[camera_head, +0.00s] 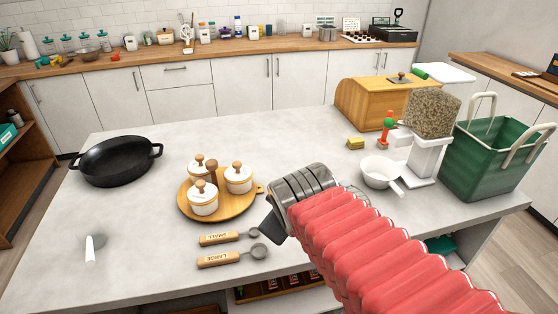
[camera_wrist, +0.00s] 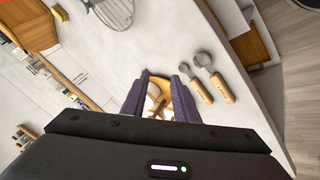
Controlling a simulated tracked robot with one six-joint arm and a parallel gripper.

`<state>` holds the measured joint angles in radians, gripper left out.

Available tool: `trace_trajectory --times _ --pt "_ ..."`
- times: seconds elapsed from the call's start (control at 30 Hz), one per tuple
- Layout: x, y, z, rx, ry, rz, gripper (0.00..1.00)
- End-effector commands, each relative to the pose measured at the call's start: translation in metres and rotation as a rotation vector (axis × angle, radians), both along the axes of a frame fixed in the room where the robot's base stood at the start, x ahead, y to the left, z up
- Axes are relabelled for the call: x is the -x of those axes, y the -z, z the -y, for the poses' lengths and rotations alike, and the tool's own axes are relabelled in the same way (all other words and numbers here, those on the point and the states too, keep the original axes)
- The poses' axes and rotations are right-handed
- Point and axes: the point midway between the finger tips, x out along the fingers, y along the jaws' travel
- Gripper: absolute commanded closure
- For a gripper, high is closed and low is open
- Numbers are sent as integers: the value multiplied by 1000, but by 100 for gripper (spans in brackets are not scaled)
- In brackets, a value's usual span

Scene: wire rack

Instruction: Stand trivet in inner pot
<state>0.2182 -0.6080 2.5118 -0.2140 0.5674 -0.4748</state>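A round grey wire piece, which looks like the trivet (camera_wrist: 115,12), lies on the counter at the top edge of the wrist view, partly cut off. In the head view my gripper and arm hide most of that spot. I cannot make out an inner pot in either view. My gripper (camera_head: 273,230) is above the counter, just right of the wooden tray of jars. In the wrist view its two dark fingers (camera_wrist: 160,88) are apart with nothing held. The tray and white jars show through the gap.
The round wooden tray (camera_head: 188,208) holds white lidded jars. Two measuring spoons (camera_head: 225,258) lie in front. A black pan (camera_head: 115,162) is at the left. A white handled cup (camera_head: 379,174), scale-like stand (camera_head: 422,162) and green basket (camera_head: 484,160) are at the right. The front left counter is mostly clear.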

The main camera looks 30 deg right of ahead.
Motion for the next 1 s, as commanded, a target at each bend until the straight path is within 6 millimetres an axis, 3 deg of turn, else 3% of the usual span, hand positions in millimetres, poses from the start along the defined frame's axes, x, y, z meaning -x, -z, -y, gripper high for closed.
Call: trace_trajectory --times 0.2,0.4,1.0 --pt "31 -2 -63 -271 143 -30 73" --pt "56 -3 -98 -431 243 -80 73" --pt "62 -3 -105 -465 272 -94 69"
